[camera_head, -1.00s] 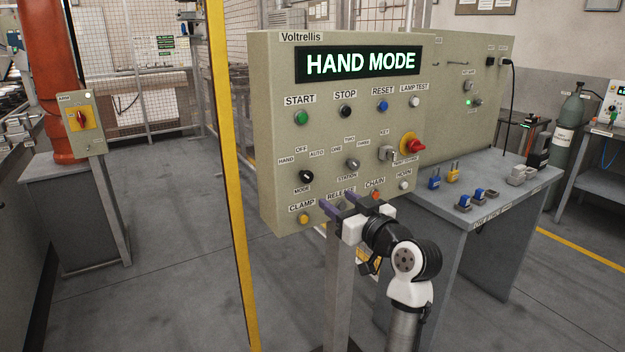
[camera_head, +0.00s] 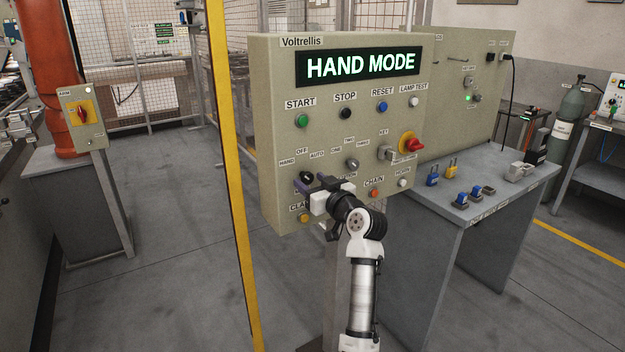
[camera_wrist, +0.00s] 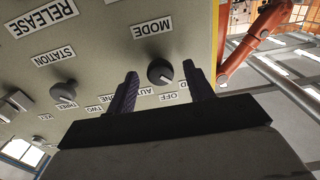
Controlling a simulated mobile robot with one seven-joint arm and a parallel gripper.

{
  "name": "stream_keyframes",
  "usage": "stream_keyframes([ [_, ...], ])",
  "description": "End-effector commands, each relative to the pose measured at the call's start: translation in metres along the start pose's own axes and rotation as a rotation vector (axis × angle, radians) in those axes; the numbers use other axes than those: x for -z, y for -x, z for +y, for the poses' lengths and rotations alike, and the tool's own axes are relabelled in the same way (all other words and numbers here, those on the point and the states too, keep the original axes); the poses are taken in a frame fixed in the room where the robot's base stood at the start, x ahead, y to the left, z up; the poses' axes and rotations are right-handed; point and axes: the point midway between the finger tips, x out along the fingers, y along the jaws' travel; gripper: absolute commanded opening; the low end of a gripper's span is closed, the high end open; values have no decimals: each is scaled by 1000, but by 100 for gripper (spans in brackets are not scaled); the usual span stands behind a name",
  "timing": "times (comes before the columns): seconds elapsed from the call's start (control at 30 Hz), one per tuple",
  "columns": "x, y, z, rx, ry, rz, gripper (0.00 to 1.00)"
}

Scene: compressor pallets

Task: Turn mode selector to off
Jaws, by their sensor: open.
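The mode selector (camera_head: 307,177) is a black round knob on the beige Voltrellis panel (camera_head: 350,120), under the labels HAND, OFF and AUTO. The panel's display (camera_head: 360,66) reads HAND MODE. My gripper (camera_head: 312,184) is at the panel in front of the selector and partly covers it. In the wrist view, which is upside down, the selector (camera_wrist: 160,72) shows between the two purple fingers of my gripper (camera_wrist: 161,74). The fingers are open, one on each side, with a visible gap to the knob. Whether the fingertips reach its depth is hard to tell.
The station selector (camera_head: 352,163) is right of my gripper, with a key switch (camera_head: 385,153) and a red emergency knob (camera_head: 413,145) beyond. The yellow clamp button (camera_head: 304,218) is just below. A yellow post (camera_head: 231,170) stands left of the panel.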

Motion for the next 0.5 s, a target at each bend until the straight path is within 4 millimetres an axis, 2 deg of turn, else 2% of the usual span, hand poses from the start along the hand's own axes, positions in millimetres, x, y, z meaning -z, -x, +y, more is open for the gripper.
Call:
stream_keyframes([
  [0.27,0,-2,0,0,1,0,52],
  [0.5,0,-2,0,0,0,0,22],
])
